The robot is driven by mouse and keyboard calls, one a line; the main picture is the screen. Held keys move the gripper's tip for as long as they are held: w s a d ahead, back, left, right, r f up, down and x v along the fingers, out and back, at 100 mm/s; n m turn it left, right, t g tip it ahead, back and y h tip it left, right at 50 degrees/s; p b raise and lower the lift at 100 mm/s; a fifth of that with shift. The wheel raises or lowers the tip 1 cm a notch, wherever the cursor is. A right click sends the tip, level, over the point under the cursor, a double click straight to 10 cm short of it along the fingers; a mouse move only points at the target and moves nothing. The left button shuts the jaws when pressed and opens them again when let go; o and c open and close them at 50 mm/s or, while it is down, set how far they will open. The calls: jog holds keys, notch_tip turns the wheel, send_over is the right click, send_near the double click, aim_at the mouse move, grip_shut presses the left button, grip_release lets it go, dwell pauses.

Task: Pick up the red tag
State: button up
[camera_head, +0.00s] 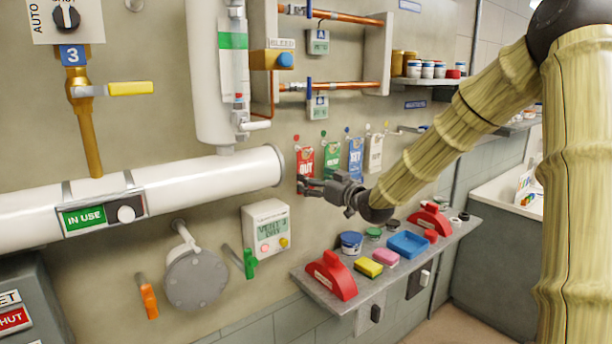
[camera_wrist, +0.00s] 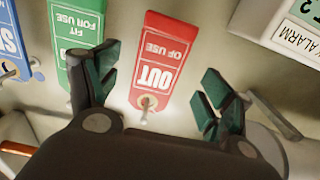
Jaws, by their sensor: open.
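The red tag (camera_head: 305,160) hangs on the wall from a small peg, first in a row of coloured tags. In the wrist view the red tag (camera_wrist: 161,62) reads "OUT OF USE" upside down, with a peg through its hole. My gripper (camera_head: 303,184) is in front of the tag's lower part in the head view. In the wrist view my gripper's two fingers (camera_wrist: 157,88) are spread apart, one on each side of the tag's hole end. Nothing is between the finger pads that they touch. The left finger overlaps the green tag's edge in the picture.
A green tag (camera_head: 332,158), a blue tag (camera_head: 356,157) and a white tag (camera_head: 375,153) hang to the right. A large white pipe (camera_head: 215,173) ends just left of the red tag. A grey shelf (camera_head: 330,287) with several items is below.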

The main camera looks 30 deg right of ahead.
aim_at(306, 170)
jog(key=shift+w+a+f+p, duration=0.1)
jog(key=shift+w+f+p, duration=0.1)
jog(key=shift+w+p, duration=0.5)
jog(key=shift+w+d+f+p, duration=0.1)
jog(key=shift+w+f+p, duration=0.15)
jog(key=shift+w, duration=0.75)
jog(key=shift+w+a+f+p, duration=0.15)
jog(key=shift+w+p, duration=0.4)
jog(key=shift+w, duration=0.3)
jog(key=shift+c, duration=0.2)
jog(key=c, duration=0.8)
